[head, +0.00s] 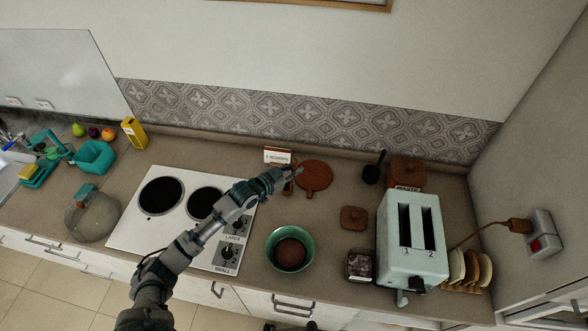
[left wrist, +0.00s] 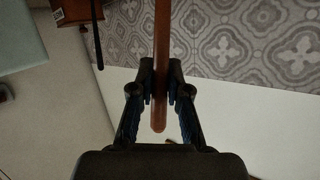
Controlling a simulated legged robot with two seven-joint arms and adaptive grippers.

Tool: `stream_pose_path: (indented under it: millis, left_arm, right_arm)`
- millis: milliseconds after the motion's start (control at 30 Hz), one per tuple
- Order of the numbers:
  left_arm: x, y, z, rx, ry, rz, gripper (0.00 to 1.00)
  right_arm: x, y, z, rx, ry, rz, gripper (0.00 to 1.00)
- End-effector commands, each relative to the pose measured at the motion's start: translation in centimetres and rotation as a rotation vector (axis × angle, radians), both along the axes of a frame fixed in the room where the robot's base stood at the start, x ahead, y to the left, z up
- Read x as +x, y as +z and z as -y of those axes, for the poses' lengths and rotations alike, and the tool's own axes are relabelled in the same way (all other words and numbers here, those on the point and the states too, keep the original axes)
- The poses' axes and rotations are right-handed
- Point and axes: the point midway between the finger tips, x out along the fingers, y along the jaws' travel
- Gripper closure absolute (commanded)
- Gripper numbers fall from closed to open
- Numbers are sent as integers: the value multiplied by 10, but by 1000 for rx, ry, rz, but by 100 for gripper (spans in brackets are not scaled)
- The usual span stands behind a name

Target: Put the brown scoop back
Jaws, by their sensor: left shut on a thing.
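My left gripper (head: 292,174) reaches in over the counter behind the stove's right side. In the left wrist view its two fingers (left wrist: 160,92) are shut on a long, thin brown handle (left wrist: 162,45), taken to be the brown scoop's. The handle's rounded end sticks out a little past the fingertips; its other end runs out of the picture at the top. In the head view the gripper hides most of the scoop. A small white label card (head: 277,156) stands just left of the gripper, with brown parts below it. My right gripper is in neither view.
A round brown board (head: 314,176) lies right of the gripper. A green bowl (head: 290,249) with brown contents stands in front. A black utensil (head: 374,167), a brown box (head: 407,170), a small brown lid (head: 353,217) and a toaster (head: 411,240) are to the right. The stove (head: 180,232) is left.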

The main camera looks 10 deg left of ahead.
Motion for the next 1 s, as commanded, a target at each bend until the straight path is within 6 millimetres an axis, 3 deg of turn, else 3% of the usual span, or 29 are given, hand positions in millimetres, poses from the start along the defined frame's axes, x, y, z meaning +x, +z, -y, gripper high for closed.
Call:
stream_pose_path:
  millis: [100, 333, 367, 433, 767, 1000]
  left_arm:
    - [-1, -5, 0, -1, 0, 1, 100]
    - [0, -7, 0, 0, 0, 0, 100]
    - [0, -6, 0, 0, 0, 0, 77]
    - [0, -6, 0, 0, -1, 0, 60]
    - [0, -3, 0, -1, 0, 1, 60]
    - [-30, 4, -21, 3, 0, 1, 60]
  right_arm:
    - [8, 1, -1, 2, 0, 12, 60]
    - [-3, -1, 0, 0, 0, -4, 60]
    - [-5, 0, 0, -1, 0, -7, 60]
    - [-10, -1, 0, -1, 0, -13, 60]
    - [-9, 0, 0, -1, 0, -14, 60]
    - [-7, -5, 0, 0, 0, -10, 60]
